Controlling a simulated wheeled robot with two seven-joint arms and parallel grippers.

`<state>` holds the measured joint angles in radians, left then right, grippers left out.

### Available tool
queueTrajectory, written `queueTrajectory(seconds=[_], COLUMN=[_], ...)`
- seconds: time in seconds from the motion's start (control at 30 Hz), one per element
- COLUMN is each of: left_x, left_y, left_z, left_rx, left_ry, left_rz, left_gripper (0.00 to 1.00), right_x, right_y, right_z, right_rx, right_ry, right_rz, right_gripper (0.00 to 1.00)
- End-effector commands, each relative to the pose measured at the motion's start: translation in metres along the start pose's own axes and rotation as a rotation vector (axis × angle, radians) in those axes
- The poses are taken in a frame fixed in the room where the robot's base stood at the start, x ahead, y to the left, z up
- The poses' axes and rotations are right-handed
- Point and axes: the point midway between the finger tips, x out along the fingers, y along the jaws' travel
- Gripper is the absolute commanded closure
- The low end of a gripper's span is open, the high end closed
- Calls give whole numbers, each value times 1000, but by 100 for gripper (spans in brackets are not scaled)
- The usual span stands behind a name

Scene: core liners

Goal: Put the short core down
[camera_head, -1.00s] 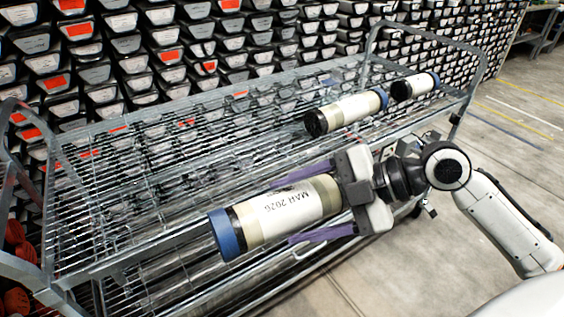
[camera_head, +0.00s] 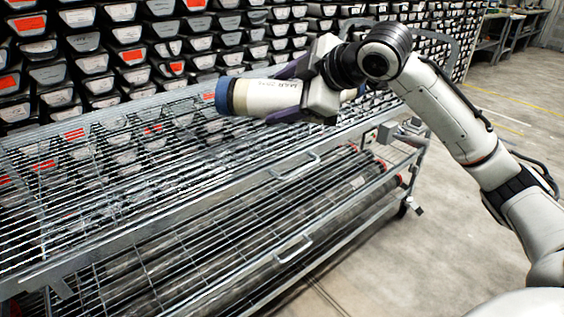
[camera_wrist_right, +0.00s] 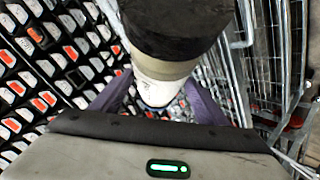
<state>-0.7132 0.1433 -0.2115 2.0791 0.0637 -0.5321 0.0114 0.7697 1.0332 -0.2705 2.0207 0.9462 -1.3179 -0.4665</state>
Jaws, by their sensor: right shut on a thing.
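The short core (camera_head: 268,97) is a cream tube with a blue cap on its left end and a printed label. My right gripper (camera_head: 282,96) is shut around it, with purple fingers on either side. The core lies roughly level in the head view, in front of the rack and over the far part of the cart's top shelf (camera_head: 150,190). I cannot tell whether it touches the shelf. In the right wrist view the core (camera_wrist_right: 165,68) shows between the fingers, its dark end close to the camera. My left gripper is not in view.
The wire cart's top shelf is bare at the left and middle. Long dark tubes (camera_head: 330,195) lie on its lower shelf. A rack of labelled trays (camera_head: 85,65) stands behind the cart. Open floor (camera_head: 450,250) is at the right.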

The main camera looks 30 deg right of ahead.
Motion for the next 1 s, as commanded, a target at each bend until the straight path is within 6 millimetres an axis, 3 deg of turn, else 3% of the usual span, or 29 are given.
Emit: queueTrajectory(seconds=[0.03, 0.17, 0.5, 0.77, 1.0], left_x=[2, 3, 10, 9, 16], left_y=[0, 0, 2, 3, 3], left_z=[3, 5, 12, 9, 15], left_rx=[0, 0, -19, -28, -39], left_ry=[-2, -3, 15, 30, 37], left_rz=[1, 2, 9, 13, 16], left_gripper=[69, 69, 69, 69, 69], right_x=[-3, -3, 23, 30, 45], right_y=[10, 14, -18, -27, -47], right_z=[-1, 2, 28, 35, 50], right_rx=[8, 22, 25, 24, 25], right_ry=[-2, -20, -27, -24, -26], right_rz=[26, 37, 37, 40, 38], right_gripper=[95, 95, 95, 95, 95])
